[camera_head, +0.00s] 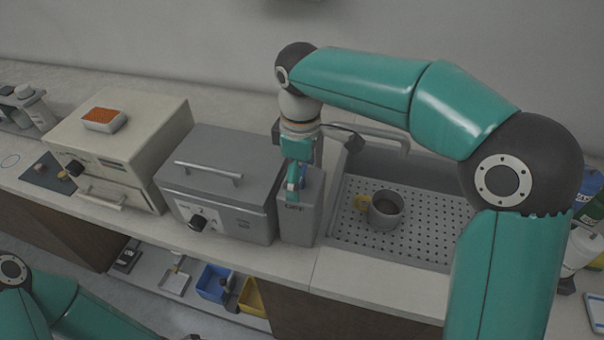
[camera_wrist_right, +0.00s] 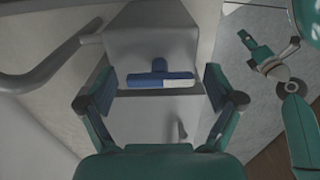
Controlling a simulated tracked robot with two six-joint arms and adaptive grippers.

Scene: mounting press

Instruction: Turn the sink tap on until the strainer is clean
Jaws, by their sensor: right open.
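The sink tap's grey spout (camera_head: 375,132) reaches over the sink from behind a grey box (camera_head: 298,222) with lettering on its front. In the right wrist view, a blue T-shaped handle (camera_wrist_right: 161,80) with a white label sits on the box. My right gripper (camera_wrist_right: 160,88) is open above it, one finger on each side, and I see no contact. In the head view this gripper (camera_head: 297,180) partly hides the box top. A grey cup (camera_head: 387,213) with a yellow handle, apparently the strainer, stands in the sink, dark inside. A small part at the right wrist view's upper right looks like my left gripper (camera_wrist_right: 248,42).
The sink's perforated plate (camera_head: 350,226) is otherwise clear where I see it. A grey press (camera_head: 225,190) stands close to the box's left, with a beige unit (camera_head: 130,140) beyond it. Blue (camera_head: 212,283) and yellow (camera_head: 250,297) bins sit below the counter. My right arm covers the sink's right side.

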